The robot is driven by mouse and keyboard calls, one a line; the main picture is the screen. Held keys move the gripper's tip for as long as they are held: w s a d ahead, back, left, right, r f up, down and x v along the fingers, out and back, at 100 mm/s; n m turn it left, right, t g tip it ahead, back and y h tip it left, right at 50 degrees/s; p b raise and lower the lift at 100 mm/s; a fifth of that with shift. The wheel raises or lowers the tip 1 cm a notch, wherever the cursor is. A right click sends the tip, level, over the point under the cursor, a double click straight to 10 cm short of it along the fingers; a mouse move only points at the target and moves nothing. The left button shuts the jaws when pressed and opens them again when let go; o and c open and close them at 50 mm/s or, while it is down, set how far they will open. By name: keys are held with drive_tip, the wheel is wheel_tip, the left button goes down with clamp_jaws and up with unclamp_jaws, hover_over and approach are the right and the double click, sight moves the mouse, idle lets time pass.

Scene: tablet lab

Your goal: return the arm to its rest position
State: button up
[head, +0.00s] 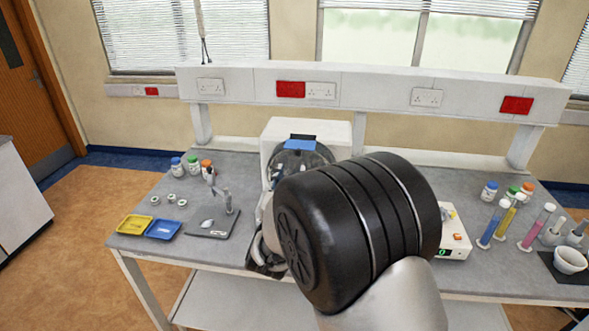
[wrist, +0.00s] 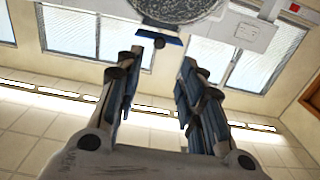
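My gripper (wrist: 163,62) shows in the wrist view with its two dark fingers spread apart. Nothing is between them; window blinds and the wall lie behind. In the head view my arm rises from the lower right and its large black joint fills the middle, in front of the grey bench (head: 235,170). The joint hides much of the bench's centre, and my gripper cannot be made out clearly there.
Bench left holds a yellow tray (head: 134,224), a blue tray (head: 163,229), small bottles (head: 193,164) and a dark mat (head: 208,229). Right of the joint stand a white device (head: 455,240), colored cylinders (head: 504,222) and a white mortar (head: 570,261). Floor at left is clear.

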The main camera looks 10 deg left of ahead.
drive_tip(key=s+d+r+n+g+y+b, duration=0.1)
drive_tip(key=s+d+g+y+b, duration=0.2)
drive_tip(key=s+d+g+b, duration=0.5)
drive_tip(key=s+d+f+g, duration=0.1)
drive_tip(key=s+d+f, duration=0.2)
drive_tip(key=s, duration=0.7)
drive_tip(key=s+d+f+g+h+b, duration=0.1)
drive_tip(key=s+d+f+g, duration=0.1)
drive_tip(key=s+d, duration=0.5)
drive_tip(key=s+d+f+g+h, duration=0.1)
drive_tip(key=s+d+f, duration=0.3)
drive_tip(key=s, duration=1.1)
drive_tip(key=shift+s+d+f+m+g+b, duration=0.2)
drive_tip(key=shift+d+f+m+g+b, duration=0.2)
drive_tip(key=shift+g, duration=0.3)
